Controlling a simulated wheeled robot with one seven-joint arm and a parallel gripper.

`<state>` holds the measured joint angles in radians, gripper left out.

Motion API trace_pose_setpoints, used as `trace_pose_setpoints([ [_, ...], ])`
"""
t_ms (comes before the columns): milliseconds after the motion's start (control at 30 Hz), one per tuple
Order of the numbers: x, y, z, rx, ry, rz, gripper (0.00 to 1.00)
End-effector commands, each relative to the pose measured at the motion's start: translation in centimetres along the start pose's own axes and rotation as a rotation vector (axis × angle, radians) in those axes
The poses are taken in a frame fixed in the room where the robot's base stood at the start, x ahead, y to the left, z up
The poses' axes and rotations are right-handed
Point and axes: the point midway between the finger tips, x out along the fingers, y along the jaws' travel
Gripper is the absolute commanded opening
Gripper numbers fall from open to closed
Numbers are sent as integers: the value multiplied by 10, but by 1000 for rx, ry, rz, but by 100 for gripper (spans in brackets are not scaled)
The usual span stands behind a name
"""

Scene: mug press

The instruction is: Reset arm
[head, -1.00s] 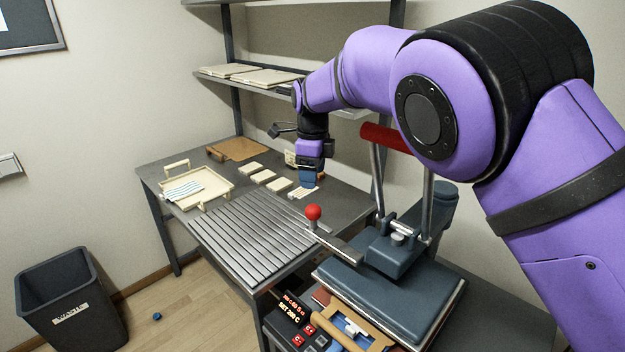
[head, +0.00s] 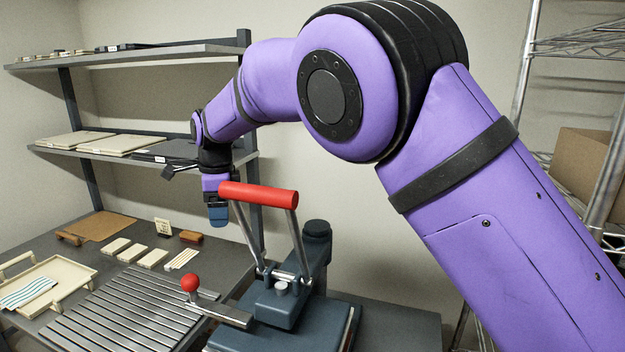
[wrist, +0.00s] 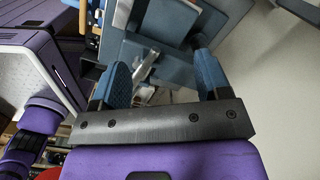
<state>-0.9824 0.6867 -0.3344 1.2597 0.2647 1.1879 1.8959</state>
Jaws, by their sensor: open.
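My purple arm reaches across the head view from the right, with its elbow high. My gripper (head: 218,215) hangs pointing down, above the back of the table and left of the press's red handle. In the wrist view my gripper (wrist: 162,78) has its two blue fingers wide apart with nothing between them. The mug press (head: 285,300) stands at the lower middle, its red handle (head: 258,195) raised. The press also shows beyond the fingers in the wrist view (wrist: 165,50).
The table holds a slatted metal rack (head: 115,315), a cream tray (head: 75,268) with striped cloth, several pale blocks (head: 152,258), and a brown board (head: 100,225). Shelves (head: 165,155) stand behind my gripper. A wire rack (head: 580,45) with a cardboard box (head: 585,165) is at right.

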Motion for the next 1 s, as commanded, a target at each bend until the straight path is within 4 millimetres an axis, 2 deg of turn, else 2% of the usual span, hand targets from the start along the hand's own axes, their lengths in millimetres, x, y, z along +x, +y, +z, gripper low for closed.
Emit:
trace_pose_setpoints([
  [33, -17, 1, -23, -17, -13, -8, 69],
  [100, -36, 4, -50, -55, -26, -19, 69],
  [267, -75, 18, -110, -144, -49, -50, 69],
  [467, -116, 49, -178, -262, -64, -96, 69],
  [700, -155, 101, -250, -413, -57, -160, 69],
  [1000, -186, 182, -318, -614, -4, -235, 69],
])
